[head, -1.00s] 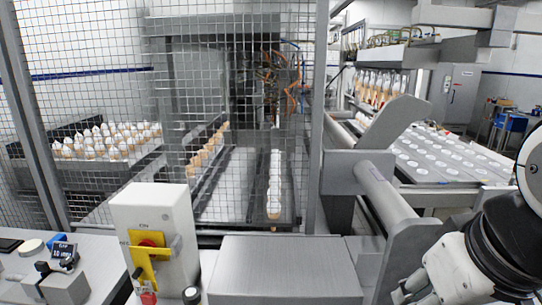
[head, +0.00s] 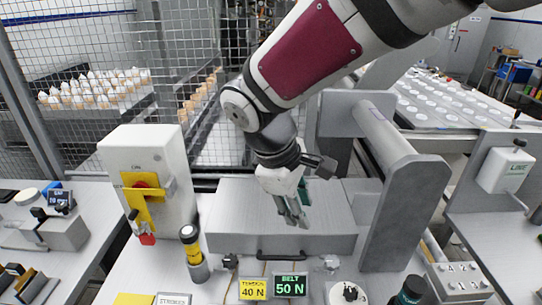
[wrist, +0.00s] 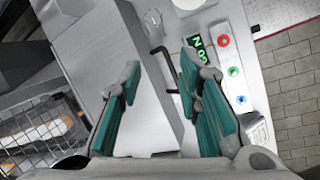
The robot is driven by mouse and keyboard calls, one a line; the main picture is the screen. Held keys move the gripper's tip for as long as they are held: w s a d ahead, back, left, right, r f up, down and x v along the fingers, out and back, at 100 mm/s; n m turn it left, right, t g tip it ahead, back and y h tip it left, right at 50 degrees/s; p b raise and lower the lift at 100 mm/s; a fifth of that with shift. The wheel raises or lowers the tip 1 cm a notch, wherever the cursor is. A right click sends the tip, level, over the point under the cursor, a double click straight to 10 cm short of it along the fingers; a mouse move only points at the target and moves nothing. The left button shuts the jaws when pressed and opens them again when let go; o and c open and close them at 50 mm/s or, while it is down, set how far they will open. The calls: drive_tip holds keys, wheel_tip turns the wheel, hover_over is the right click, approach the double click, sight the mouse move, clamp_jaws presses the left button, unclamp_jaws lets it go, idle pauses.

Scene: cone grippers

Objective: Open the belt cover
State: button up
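The belt cover (head: 235,215) is a grey metal box lid in the middle of the head view, closed, with a black bar handle (head: 282,256) along its front lower edge. My gripper (head: 294,218) hangs over the cover, fingers pointing down, behind the handle in the picture. In the wrist view my gripper (wrist: 160,72) has its two teal-padded fingers spread apart with nothing between them. The handle (wrist: 160,50) shows beyond the fingertips at the edge of the cover (wrist: 105,45), apart from them.
A white switch box (head: 150,180) with a yellow lever stands left of the cover. A yellow-black cylinder (head: 193,247) is near the cover's front left corner. Tension and belt displays (head: 289,286) sit in front of the handle. A grey roller frame (head: 390,210) stands to the right.

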drive_tip(key=w+a+f+n, duration=0.3)
drive_tip(key=a+f+n, duration=0.2)
drive_tip(key=a+f, duration=0.4)
approach(280, 257)
drive_tip(key=shift+h, duration=0.4)
drive_tip(key=x, duration=0.5)
drive_tip(key=b+x, duration=0.1)
drive_tip(key=x, duration=0.2)
drive_tip(key=shift+a+f, duration=0.15)
drive_tip(key=shift+a, duration=0.2)
drive_tip(key=shift+c, duration=0.2)
clamp_jaws()
